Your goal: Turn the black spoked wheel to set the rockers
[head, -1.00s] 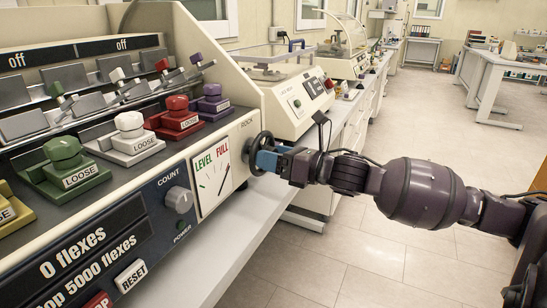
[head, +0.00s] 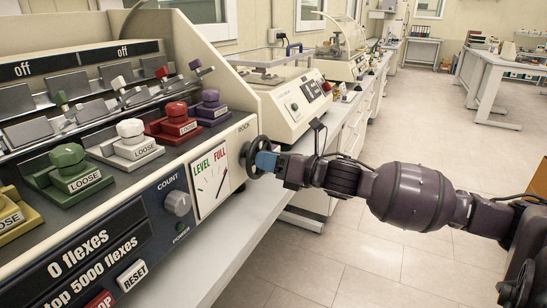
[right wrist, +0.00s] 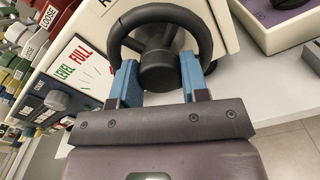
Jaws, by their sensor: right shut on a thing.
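The black spoked wheel (head: 252,147) sits on the right end of the cream machine's front, beside the LEVEL/FULL dial (head: 209,182). My right gripper (head: 262,161) is at the wheel, its blue fingers shut on it. In the right wrist view the wheel's rim (right wrist: 205,38) arches over the fingers, and its round hub (right wrist: 158,70) lies between them. The grey rockers (head: 92,108) stand in a row along the machine's top, with small coloured knobs. In front are green (head: 67,160), white (head: 131,130), red and purple clamps labelled LOOSE. My left gripper is out of view.
The COUNT knob (head: 177,203) and RESET button (head: 132,275) are on the front panel. A white bench (head: 205,255) runs under the machine. Another cream instrument (head: 292,105) stands behind it. The floor on the right is open.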

